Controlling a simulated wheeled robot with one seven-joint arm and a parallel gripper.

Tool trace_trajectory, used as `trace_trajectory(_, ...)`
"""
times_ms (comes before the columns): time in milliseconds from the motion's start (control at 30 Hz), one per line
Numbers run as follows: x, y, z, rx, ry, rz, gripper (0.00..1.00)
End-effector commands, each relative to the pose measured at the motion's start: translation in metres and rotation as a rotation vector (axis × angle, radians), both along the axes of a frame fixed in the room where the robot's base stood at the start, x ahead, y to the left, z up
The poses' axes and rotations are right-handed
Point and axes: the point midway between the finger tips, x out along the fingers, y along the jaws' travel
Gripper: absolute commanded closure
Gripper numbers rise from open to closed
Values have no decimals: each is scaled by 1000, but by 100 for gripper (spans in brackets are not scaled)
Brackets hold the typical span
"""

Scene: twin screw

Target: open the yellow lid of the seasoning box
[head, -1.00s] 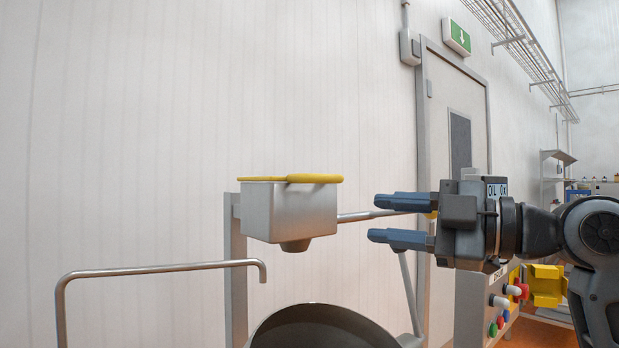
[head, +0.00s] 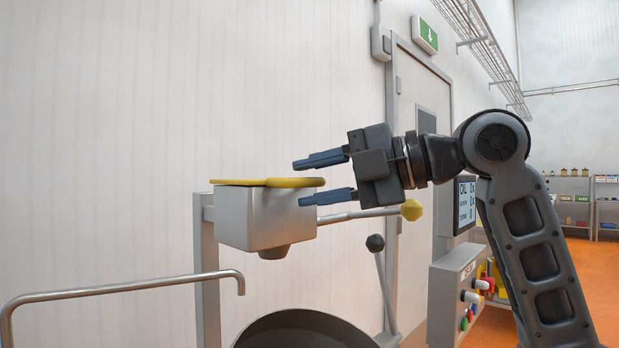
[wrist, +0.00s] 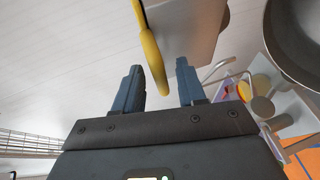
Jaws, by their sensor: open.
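The seasoning box (head: 262,222) is a grey metal box on a post, left of centre in the head view. Its flat yellow lid (head: 262,183) lies shut on top, with a rounded lip sticking out to the right. My gripper (head: 299,182) is open at the right end of the box, one finger above the lip and one below it. In the wrist view, the lip of the lid (wrist: 153,75) lies between the fingers (wrist: 158,65), nearer the left finger, with no clear contact. The box wall (wrist: 185,30) shows beyond.
A rod with a yellow knob (head: 411,210) runs right from the box, below my gripper. A dark round pan (head: 305,332) is under the box. A bent metal pipe (head: 120,287) is at the left. A black-knobbed lever (head: 376,243) stands near the control panel (head: 452,300).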

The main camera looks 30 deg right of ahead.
Motion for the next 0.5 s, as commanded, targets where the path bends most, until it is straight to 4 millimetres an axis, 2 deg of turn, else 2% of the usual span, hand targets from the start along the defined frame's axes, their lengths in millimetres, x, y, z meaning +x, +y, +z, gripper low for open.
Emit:
trace_trajectory(133,7,6,-2,1,0,-1,60)
trace_trajectory(400,8,7,-3,1,0,-1,60)
trace_trajectory(500,8,7,-3,1,0,-1,68)
